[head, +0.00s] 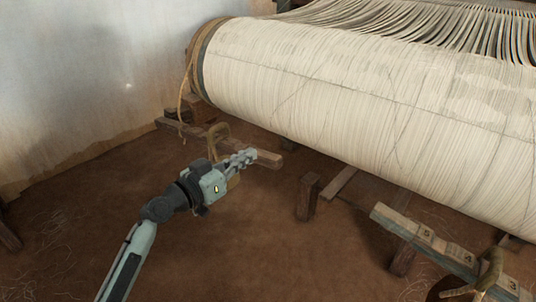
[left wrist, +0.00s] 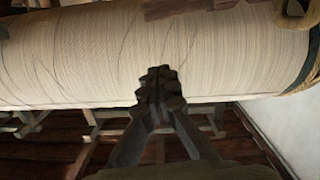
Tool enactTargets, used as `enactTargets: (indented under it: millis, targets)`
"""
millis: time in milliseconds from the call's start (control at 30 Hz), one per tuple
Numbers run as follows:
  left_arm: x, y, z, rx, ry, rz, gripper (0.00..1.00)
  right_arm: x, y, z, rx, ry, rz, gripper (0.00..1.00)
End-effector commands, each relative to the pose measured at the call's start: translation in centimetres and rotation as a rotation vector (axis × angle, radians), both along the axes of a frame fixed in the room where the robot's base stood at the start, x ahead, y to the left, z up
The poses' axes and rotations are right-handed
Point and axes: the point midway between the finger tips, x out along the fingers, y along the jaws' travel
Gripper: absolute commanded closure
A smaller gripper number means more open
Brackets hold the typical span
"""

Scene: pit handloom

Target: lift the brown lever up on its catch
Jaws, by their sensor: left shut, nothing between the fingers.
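A brown wooden bar (head: 268,158), which looks like the lever, runs low below the left end of the warp beam. My left gripper (head: 246,156) is shut and empty, its fingertips close to the bar's near end in the head view and overlapping its outline. I cannot tell whether they touch. In the left wrist view the shut fingertips (left wrist: 162,88) stand in front of the beam, and a brown wooden piece (left wrist: 190,7) shows at the top edge, apart from them. I cannot make out the catch.
The large cream warp beam (head: 350,100) fills the upper right. A bent brown loop (head: 217,134) rises by the bar. A short post (head: 308,197) stands right of my gripper, and another bar (head: 425,237) lies lower right. The earth floor (head: 270,250) is clear in front.

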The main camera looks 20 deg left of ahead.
Motion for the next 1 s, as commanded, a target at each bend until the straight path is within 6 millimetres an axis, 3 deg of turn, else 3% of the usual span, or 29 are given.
enactTargets:
  millis: [300, 400, 533, 1000]
  targets:
    - [6.5, -2.5, 0.0, -0.003, -0.001, 0.0, 1.0, -0.4, 0.1, -2.3, 0.014, 0.011, -0.001, 0.6]
    - [6.5, -2.7, -2.3, 0.0, 0.005, 0.0, 1.0, -0.2, 0.1, -2.1, 0.012, 0.006, -0.001, 0.6]
    - [6.7, -3.0, -3.6, 0.0, 0.002, 0.001, 1.0, -0.1, 0.1, -1.6, 0.01, 0.004, 0.0, 0.6]
    - [6.8, -3.1, -4.2, 0.003, 0.0, 0.001, 1.0, -0.1, 0.1, -1.3, 0.009, 0.005, 0.0, 0.6]
